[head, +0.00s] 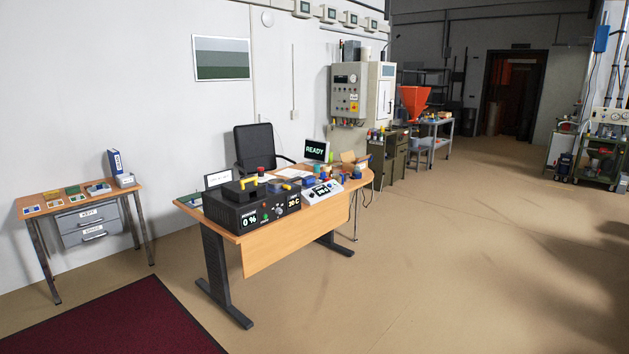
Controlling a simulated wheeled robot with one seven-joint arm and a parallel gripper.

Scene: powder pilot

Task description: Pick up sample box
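I cannot tell for certain which thing is the sample box. More small coloured items stand on the wooden desk (285,247) in the middle, beside a black control unit (262,214) reading "0 %". They are too small to identify. My gripper is not in view.
A dark red mat (130,322) lies at the front left. A black chair (253,149) stands behind the desk. A grey control cabinet (346,95) and an orange hopper (413,102) are farther back. The floor right of the desk is clear.

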